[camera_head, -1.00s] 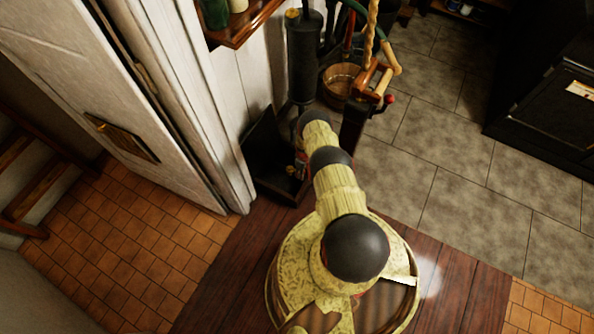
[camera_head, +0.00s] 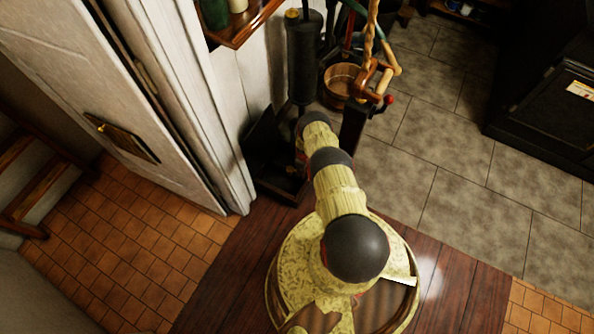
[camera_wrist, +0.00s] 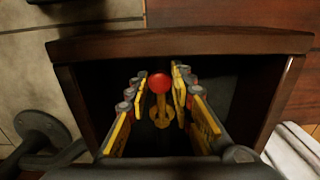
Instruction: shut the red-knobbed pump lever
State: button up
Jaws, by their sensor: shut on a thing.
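The pump lever (camera_wrist: 163,117) shows in the wrist view as a brass-yellow lever with a round red knob (camera_wrist: 160,83). It stands in the dark opening of a wooden frame or box (camera_wrist: 180,45). My gripper (camera_wrist: 161,77) has its yellow-padded fingers on both sides of the knob and is shut on the lever. The exact contact is hard to see. In the head view my own arm mostly hides the gripper and the lever, beside the black tray-like base (camera_head: 268,150) under a black cylinder (camera_head: 303,60).
A wooden post (camera_head: 352,125) with a handled wooden fitting stands right of my arm. A wooden bucket (camera_head: 341,83) is behind it. A white door (camera_head: 95,75) and wall are at left. Grey tiled floor (camera_head: 470,170) is clear at right.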

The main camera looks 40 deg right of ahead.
jog(key=c, duration=0.3)
jog(key=shift+s+a, duration=0.15)
jog(key=shift+a, duration=0.7)
jog(key=shift+s+a, duration=0.15)
jog(key=shift+a, duration=0.7)
jog(key=shift+w+a, duration=0.2)
jog(key=shift+a, duration=0.65)
jog(key=shift+w+a, duration=0.15)
jog(key=shift+a, duration=0.75)
